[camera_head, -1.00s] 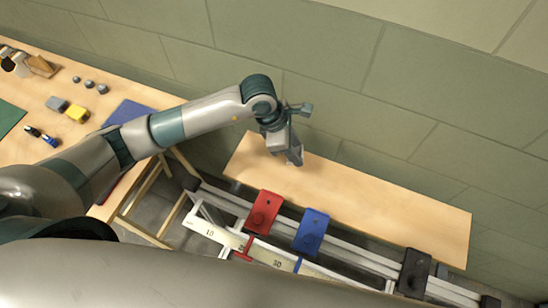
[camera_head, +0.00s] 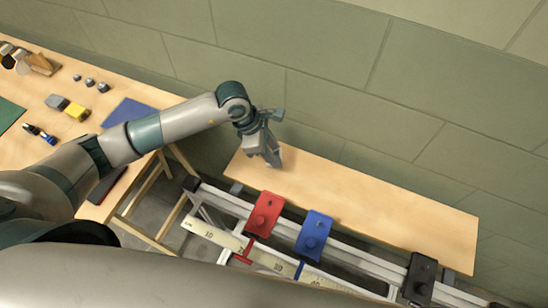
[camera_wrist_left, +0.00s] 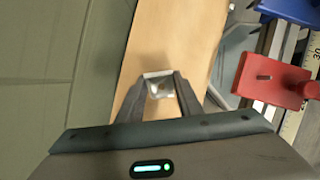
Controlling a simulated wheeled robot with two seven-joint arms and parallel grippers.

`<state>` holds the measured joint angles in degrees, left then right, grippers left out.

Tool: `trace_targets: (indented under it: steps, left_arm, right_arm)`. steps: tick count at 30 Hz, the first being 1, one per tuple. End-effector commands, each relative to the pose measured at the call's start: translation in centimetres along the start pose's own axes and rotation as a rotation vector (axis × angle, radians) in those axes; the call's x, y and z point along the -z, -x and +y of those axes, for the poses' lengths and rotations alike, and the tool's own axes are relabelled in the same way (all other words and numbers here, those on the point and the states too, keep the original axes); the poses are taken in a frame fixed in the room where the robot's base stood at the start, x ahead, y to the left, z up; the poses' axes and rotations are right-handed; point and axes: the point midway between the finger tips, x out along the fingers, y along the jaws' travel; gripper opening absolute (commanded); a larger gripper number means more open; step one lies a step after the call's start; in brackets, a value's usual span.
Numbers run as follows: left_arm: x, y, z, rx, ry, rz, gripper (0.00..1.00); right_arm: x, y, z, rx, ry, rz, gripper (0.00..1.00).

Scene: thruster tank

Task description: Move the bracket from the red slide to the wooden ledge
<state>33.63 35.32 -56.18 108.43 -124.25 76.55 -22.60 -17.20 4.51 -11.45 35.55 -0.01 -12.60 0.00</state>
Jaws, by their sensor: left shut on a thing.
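My left gripper (camera_head: 270,157) is over the left end of the wooden ledge (camera_head: 380,207), fingers pointing down. In the left wrist view, its fingers (camera_wrist_left: 159,92) are shut on a small pale metallic piece, the bracket (camera_wrist_left: 158,78), with the ledge (camera_wrist_left: 172,35) behind it. I cannot tell whether the bracket touches the ledge. The red slide (camera_head: 263,215) sits on the rail in front of the ledge, with no bracket visible on it. It also shows at the right of the wrist view (camera_wrist_left: 272,76). My right gripper is not in view.
A blue slide (camera_head: 313,237) and a black block (camera_head: 420,277) sit on the rail right of the red slide. A marked ruler strip (camera_head: 212,234) runs along the front. A table (camera_head: 130,88) with small parts stands at left. A wall is behind; the ledge's right part is clear.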

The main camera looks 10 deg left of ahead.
Motion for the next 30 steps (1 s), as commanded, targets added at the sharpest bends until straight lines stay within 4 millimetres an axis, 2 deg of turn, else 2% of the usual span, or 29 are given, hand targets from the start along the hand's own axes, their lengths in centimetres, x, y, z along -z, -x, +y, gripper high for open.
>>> trace_targets:
  steps: [1, 6, 20, 21, 23, 30]
  left_arm:
    - [0.4, -1.0, -0.1, 0.002, 0.001, 0.0, 0.1]
    - [1.0, -2.5, 0.0, 0.0, 0.0, -0.001, 0.1]
    - [1.2, -3.0, 0.0, 0.0, -0.001, -0.001, 0.1]
    - [1.1, -2.8, 0.0, 0.0, -0.001, -0.001, 0.4]
    - [1.1, -2.8, 0.0, 0.0, -0.001, -0.001, 0.51]
    - [1.1, -2.8, 0.0, 0.0, -0.001, 0.0, 0.51]
  right_arm:
    - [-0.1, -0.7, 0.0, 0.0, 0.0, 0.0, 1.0]
    - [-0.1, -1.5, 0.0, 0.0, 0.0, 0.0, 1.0]
    - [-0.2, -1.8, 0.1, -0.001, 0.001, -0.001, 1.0]
    - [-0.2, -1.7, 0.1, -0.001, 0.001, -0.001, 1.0]
    - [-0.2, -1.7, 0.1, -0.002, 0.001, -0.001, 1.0]
    - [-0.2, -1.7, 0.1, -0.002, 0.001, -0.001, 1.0]
